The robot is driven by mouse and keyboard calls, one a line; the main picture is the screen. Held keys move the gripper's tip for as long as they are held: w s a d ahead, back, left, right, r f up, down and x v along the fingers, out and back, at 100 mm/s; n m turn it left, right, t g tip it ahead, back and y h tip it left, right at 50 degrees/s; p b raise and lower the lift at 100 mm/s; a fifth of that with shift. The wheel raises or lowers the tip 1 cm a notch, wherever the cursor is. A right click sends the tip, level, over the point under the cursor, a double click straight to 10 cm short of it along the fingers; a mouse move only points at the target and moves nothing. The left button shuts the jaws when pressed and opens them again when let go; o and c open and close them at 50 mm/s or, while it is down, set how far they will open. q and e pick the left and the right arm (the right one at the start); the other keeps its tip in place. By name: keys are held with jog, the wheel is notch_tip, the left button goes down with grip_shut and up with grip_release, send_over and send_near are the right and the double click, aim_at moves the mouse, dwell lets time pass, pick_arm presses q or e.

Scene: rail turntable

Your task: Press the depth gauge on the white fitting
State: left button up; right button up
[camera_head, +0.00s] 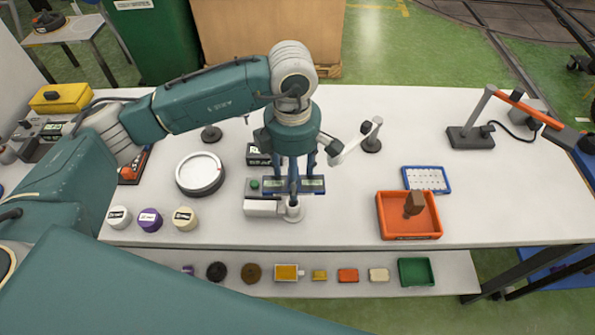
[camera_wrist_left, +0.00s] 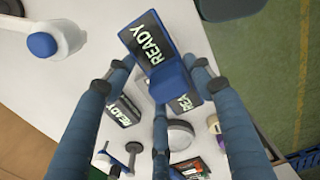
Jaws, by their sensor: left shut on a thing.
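My left gripper (camera_head: 293,184) points down over the front middle of the bench and is shut on the depth gauge (camera_head: 313,185). The gauge is a wide blue body with dark display faces; in the left wrist view (camera_wrist_left: 150,45) it sits between the fingers and reads READY. The white fitting (camera_head: 263,208) lies on the bench at the gripper's front side. It has a blocky left part and a round right end close to the fingertips. Whether the gauge touches it I cannot tell. The fitting is not clear in the wrist view. My right gripper is not in view.
A white-armed stand (camera_head: 371,142) is close on the right. A round white dish (camera_head: 200,174), several jars, an orange tray (camera_head: 408,236) and a blue tray (camera_head: 427,179) stand around.

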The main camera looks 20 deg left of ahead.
pick_arm(q)
jog(key=shift+f, duration=0.1)
jog(key=shift+a+f+b, duration=0.3)
jog(key=shift+a+f, duration=0.1)
jog(key=shift+f, duration=0.35)
jog(key=shift+s+f, duration=0.1)
jog(key=shift+f, duration=0.3)
jog(key=shift+d+f+b, duration=0.15)
jog(key=shift+f+b, duration=0.35)
jog(key=shift+f, duration=1.3)
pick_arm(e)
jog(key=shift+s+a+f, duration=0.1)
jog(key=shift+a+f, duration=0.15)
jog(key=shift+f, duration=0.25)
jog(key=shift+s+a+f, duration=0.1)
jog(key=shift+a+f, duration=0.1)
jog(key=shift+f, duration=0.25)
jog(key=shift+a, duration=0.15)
pick_arm(q)
jog(key=shift+b, duration=0.3)
jog(key=shift+f, duration=0.1)
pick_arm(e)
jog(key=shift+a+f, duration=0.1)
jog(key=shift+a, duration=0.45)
